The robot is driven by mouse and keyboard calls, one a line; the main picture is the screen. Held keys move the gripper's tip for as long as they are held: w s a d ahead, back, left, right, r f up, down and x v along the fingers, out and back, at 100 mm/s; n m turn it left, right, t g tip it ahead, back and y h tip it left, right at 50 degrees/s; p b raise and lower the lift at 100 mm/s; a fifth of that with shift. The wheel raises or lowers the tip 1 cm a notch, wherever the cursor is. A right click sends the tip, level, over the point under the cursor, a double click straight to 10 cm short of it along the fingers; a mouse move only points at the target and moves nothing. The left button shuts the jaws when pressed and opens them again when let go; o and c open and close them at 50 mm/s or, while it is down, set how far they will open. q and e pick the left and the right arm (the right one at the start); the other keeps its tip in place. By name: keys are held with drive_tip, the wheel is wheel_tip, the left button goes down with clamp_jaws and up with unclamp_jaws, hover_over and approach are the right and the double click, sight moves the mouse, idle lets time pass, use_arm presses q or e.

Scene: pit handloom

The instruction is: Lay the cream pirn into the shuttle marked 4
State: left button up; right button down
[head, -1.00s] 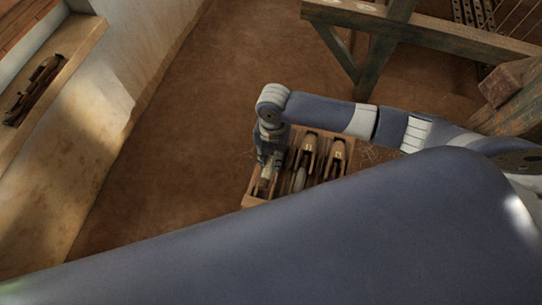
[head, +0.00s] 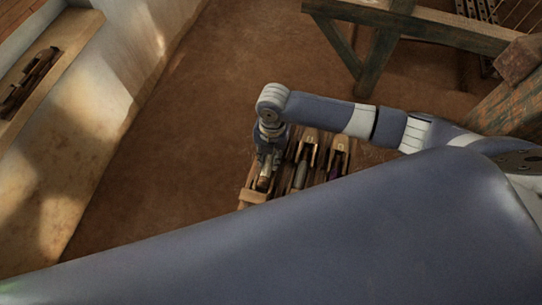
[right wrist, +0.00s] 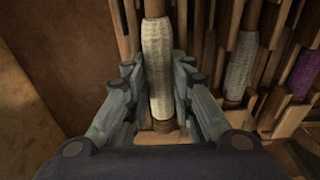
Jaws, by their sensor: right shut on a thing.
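My right gripper (right wrist: 158,88) is shut on the cream pirn (right wrist: 157,62), with one finger along each side of it. The pirn lies lengthwise at the left end of the wooden rack (right wrist: 160,138). In the head view my right gripper (head: 266,163) points down at the rack's leftmost place, and the pirn's near end (head: 264,183) shows below it. I cannot tell whether the pirn rests on the wood or is just clear of it. No number is legible, so I cannot tell which shuttle is marked 4. My left gripper is out of view.
To the right in the rack lie a wooden shuttle with a pale pirn (right wrist: 241,66) and another with a purple pirn (right wrist: 301,73). A dark shuttle-like object (head: 28,82) lies on the ledge at far left. Loom beams (head: 440,35) stand behind. The earthen floor at left is clear.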

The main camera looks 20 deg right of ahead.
sight(270, 158)
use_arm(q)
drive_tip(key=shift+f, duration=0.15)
use_arm(e)
drive_tip(key=shift+s+f, duration=0.55)
drive_tip(key=shift+f, duration=0.2)
drive_tip(key=c, duration=1.3)
unclamp_jaws()
drive_tip(key=shift+w, duration=0.1)
drive_tip(key=shift+w+f, duration=0.15)
drive_tip(key=shift+w, duration=0.2)
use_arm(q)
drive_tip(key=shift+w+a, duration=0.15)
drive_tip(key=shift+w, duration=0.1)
use_arm(e)
drive_tip(key=shift+r, duration=0.2)
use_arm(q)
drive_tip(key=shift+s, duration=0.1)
use_arm(e)
drive_tip(key=shift+w+r+p, duration=0.1)
drive_tip(key=shift+r+p, duration=0.5)
wheel_tip(270, 158, up, 7)
drive_tip(key=p, duration=0.7)
drive_tip(key=shift+r, duration=0.1)
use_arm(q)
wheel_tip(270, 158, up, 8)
